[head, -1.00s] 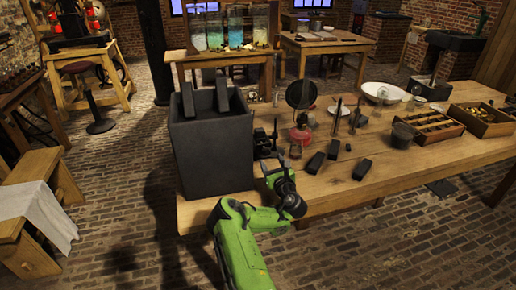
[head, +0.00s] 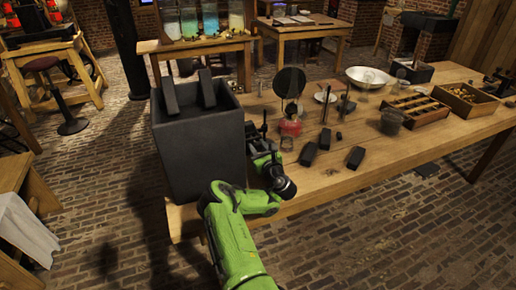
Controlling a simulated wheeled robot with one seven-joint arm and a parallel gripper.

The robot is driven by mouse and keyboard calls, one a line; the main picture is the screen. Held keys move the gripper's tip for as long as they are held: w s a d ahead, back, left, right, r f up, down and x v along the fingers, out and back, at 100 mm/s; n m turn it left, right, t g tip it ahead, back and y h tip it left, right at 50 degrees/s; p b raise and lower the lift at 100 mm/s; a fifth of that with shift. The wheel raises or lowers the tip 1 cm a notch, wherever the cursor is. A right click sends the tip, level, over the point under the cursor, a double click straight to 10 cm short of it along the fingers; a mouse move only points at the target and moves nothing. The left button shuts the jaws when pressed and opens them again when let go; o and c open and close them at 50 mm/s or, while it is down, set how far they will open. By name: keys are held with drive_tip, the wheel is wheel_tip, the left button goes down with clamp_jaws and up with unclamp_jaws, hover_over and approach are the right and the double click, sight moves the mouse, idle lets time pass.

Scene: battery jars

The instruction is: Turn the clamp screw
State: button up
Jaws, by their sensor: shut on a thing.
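A small dark clamp (head: 255,134) stands on the workbench against the right side of a large black box-shaped jar (head: 200,155). My gripper (head: 263,150), at the end of my green arm, is at the clamp's near side and is shut on the small clamp screw there. The screw and fingertips are small, dark and mostly hidden by my wrist, so how far the screw is turned cannot be seen. Two dark plates stick up out of the jar's open top.
The wooden workbench (head: 400,150) holds dark blocks (head: 308,154), a red-based lamp with a round dark disc (head: 290,85), upright rods, a dark cup (head: 391,121), a white bowl (head: 367,76) and a compartment tray (head: 416,111). Brick floor lies clear in front.

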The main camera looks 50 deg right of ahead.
drive_tip(key=shift+m, duration=0.9)
drive_tip(key=shift+c, duration=0.3)
drive_tip(key=o, duration=1)
drive_tip(key=shift+o, duration=0.2)
